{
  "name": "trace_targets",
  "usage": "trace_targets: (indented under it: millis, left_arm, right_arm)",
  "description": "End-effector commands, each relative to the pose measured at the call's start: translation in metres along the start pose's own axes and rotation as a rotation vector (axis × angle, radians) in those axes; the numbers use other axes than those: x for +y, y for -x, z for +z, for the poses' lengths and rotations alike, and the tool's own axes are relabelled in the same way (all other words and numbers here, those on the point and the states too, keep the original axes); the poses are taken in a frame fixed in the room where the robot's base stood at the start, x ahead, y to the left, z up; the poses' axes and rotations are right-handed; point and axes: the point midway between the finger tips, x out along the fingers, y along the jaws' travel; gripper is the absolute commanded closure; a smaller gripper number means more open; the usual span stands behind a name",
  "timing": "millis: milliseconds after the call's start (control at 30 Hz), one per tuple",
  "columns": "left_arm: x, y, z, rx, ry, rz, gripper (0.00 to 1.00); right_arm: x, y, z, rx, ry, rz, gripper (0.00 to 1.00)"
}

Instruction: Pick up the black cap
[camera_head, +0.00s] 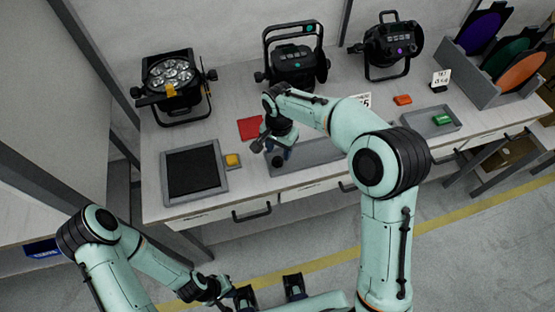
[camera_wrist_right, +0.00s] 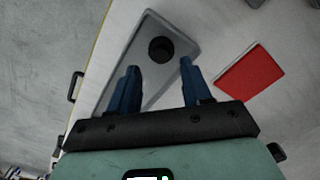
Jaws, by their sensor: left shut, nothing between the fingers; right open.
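The black cap (camera_head: 278,161) is a small dark round piece lying in the left end of the long grey tray (camera_head: 318,152) on the bench. In the right wrist view the cap (camera_wrist_right: 161,49) lies inside the tray (camera_wrist_right: 128,62). My right gripper (camera_head: 278,150) is over that end of the tray, pointing down. In its wrist view the blue fingers of the gripper (camera_wrist_right: 159,68) are open and empty, with the cap ahead between their tips, apart from them. My left gripper (camera_head: 222,302) is low at the bottom, away from the bench, shut and empty.
A dark-floored tray (camera_head: 193,172) and yellow block (camera_head: 232,160) are left. Stage lamps (camera_head: 172,84) stand at the back. A tray with a green piece (camera_head: 442,119) is right.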

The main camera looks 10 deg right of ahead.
Motion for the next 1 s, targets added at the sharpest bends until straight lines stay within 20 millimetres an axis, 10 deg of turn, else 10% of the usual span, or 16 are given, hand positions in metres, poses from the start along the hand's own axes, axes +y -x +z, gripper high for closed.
trace_targets:
  millis: [567,700,1000]
  left_arm:
    - [0.000,0.000,0.000,0.000,0.000,0.000,1.00]
    - [0.000,0.000,0.000,0.001,0.000,0.000,1.00]
    - [0.000,0.000,0.000,0.000,0.000,0.000,1.00]
  right_arm:
    - [-0.002,-0.045,-0.001,0.000,0.000,0.001,0.52]
    - [-0.002,-0.045,-0.002,0.000,0.000,0.001,0.94]
    - [-0.002,-0.045,-0.002,0.000,0.000,0.001,0.95]
